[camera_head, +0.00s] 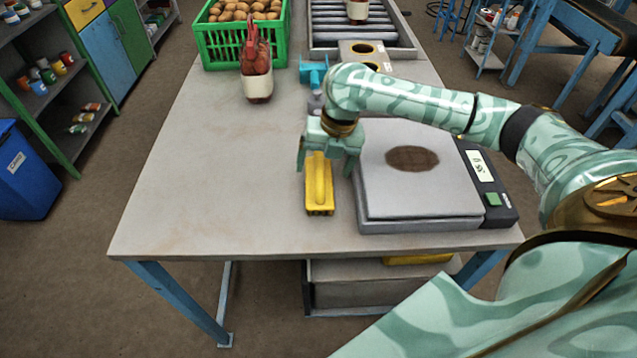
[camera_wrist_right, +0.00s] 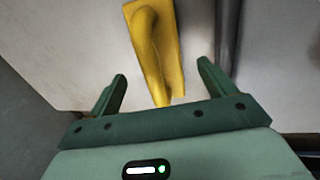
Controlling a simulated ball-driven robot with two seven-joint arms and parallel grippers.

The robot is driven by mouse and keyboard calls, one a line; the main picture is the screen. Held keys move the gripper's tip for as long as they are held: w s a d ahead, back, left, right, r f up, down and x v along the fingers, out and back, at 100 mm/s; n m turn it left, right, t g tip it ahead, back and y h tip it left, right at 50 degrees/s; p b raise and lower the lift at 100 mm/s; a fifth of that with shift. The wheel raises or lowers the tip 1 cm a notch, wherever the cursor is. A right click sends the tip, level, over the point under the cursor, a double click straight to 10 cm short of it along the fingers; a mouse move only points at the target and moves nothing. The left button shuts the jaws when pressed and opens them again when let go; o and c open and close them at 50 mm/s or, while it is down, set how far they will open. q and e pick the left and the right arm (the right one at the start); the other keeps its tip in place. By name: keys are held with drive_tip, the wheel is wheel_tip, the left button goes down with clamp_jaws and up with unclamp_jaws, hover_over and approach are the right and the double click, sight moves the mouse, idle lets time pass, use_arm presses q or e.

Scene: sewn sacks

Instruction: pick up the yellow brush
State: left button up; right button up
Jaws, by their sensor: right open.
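The yellow brush (camera_head: 319,190) lies on the grey table, just left of the scale, with its long side running front to back. My right gripper (camera_head: 328,168) is above the brush's far end, its two fingers apart on either side of it. In the right wrist view the brush (camera_wrist_right: 157,45) shows its raised handle, and the open fingers of my right gripper (camera_wrist_right: 162,90) have nothing between their tips except the brush's near end. I cannot tell how far above the table the fingertips are. My left gripper is not in view.
A scale (camera_head: 420,211) with a brown patch on its plate stands close to the brush's right. A green crate (camera_head: 240,45) of brown round items and a pot with a red glove-like thing (camera_head: 257,75) stand farther back. The table's (camera_head: 210,170) left side is clear.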

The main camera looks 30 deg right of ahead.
drive_tip(key=f, duration=0.1)
drive_tip(key=f+b, duration=0.1)
drive_tip(key=f, duration=0.2)
drive_tip(key=shift+w+a, duration=0.25)
drive_tip(key=shift+a, duration=0.05)
drive_tip(key=shift+r, duration=0.1)
drive_tip(key=c, duration=1.1)
drive_tip(key=shift+c, duration=0.2)
wheel_tip(320, 180, up, 3)
drive_tip(key=shift+f+p, duration=0.1)
drive_tip(key=shift+p, duration=0.55)
drive_tip(key=w+d+r+p, duration=0.2)
drive_tip(key=w+d+r, duration=0.1)
drive_tip(key=d+r, duration=0.7)
drive_tip(key=d, duration=0.3)
drive_tip(key=shift+d+p, duration=0.3)
drive_tip(key=shift+p, duration=0.1)
drive_tip(key=shift+w+r, duration=0.1)
